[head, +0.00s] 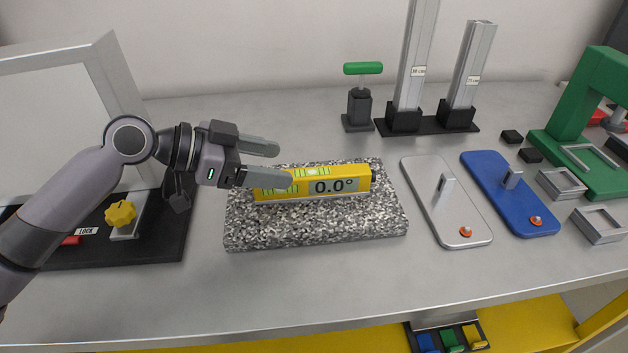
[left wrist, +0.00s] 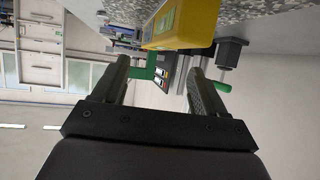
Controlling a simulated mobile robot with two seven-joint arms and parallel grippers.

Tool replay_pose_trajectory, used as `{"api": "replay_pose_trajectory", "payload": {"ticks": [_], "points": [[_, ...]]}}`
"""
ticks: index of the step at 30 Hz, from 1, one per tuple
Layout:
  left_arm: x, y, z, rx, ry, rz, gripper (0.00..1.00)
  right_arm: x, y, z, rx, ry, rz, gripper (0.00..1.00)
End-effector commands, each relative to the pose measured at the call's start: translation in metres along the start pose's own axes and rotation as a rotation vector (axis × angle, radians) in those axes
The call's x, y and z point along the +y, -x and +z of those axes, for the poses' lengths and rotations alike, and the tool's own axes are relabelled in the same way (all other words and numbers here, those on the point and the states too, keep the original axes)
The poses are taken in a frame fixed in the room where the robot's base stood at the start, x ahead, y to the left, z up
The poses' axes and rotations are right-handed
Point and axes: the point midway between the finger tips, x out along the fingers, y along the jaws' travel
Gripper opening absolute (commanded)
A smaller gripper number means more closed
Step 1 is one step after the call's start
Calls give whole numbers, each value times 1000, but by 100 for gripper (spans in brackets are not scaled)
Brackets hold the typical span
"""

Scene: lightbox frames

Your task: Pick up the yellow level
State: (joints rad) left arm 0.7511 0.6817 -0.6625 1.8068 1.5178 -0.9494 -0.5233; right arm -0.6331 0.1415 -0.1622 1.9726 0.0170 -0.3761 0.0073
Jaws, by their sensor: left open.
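The yellow level (head: 348,185) lies on a speckled granite block (head: 320,228) in the middle of the table. Its display reads 0.0° and green bubble vials show along its body. My left gripper (head: 272,163) comes in from the left at the level's left end. Its two fingers are apart, and the nearer finger covers part of the level's left end in the head view. In the left wrist view the yellow level (left wrist: 188,22) shows at the top, beyond the open fingers (left wrist: 158,75), with nothing between them. I cannot tell whether a finger touches it. My right gripper is not seen.
A silver plate (head: 438,215) and a blue plate (head: 500,180) lie right of the block. Two metal columns (head: 412,60) and a green-handled tool (head: 360,105) stand behind. The table front is clear.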

Motion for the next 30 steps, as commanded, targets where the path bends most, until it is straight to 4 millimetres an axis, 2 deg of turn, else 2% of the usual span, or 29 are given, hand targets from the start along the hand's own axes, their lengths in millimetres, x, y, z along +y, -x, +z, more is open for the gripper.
{"api": "replay_pose_trajectory", "payload": {"ticks": [8, 16, 20, 26, 30], "points": [[0, -26, 0, 1, 0, 2, 72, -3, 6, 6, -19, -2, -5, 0], [-1, -64, 3, 2, 1, 1, 72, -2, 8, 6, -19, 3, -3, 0], [-1, -71, 4, 0, -1, 0, 72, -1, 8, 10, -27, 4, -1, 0], [-1, -72, 4, 0, -1, 0, 72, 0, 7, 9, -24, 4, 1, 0], [-1, -71, 4, 0, -1, 0, 26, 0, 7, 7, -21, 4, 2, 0]]}}
